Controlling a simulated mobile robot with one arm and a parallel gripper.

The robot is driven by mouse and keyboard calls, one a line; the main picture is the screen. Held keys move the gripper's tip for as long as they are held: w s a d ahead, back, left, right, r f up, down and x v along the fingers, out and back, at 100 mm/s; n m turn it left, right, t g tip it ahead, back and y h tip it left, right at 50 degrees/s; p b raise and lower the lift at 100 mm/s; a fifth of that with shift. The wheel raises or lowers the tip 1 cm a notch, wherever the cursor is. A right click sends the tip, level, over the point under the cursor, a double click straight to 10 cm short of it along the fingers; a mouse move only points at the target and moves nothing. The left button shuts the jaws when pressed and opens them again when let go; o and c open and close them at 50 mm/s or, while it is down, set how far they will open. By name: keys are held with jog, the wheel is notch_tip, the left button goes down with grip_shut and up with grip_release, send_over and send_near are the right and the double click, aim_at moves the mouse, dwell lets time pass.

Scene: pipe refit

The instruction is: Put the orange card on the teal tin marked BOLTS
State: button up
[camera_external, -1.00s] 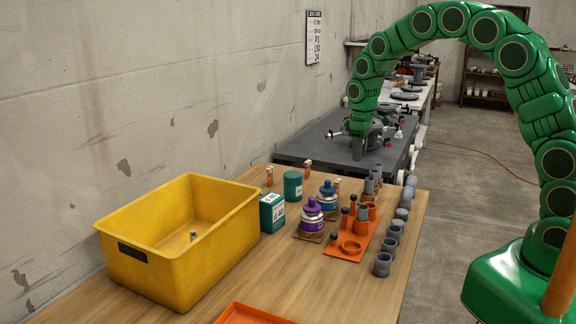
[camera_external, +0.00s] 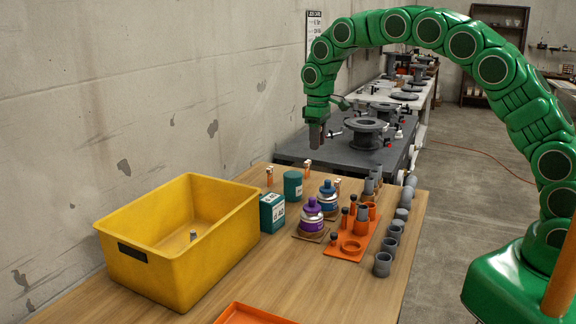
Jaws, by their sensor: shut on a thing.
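My gripper (camera_external: 316,143) hangs pointing down above the far end of the wooden table, beyond the teal containers. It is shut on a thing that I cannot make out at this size. A box-shaped teal tin (camera_external: 272,213) with white labels stands beside the yellow bin; its lettering is too small to read. A round teal tin (camera_external: 293,185) stands just behind it, with no readable mark on the side I see. I cannot pick out the orange card for certain.
A yellow bin (camera_external: 243,222) fills the table's left. Small orange-and-white uprights (camera_external: 308,167) are near the gripper.

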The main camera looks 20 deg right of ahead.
jog(key=w+a+f, duration=0.2)
jog(key=w, duration=0.2)
send_over(293, 174)
jog(key=shift+f, duration=4.65)
jog(key=o, duration=1)
jog(key=shift+f, duration=0.1)
notch_tip(293, 174, up, 12)
jog(key=shift+r, duration=0.15)
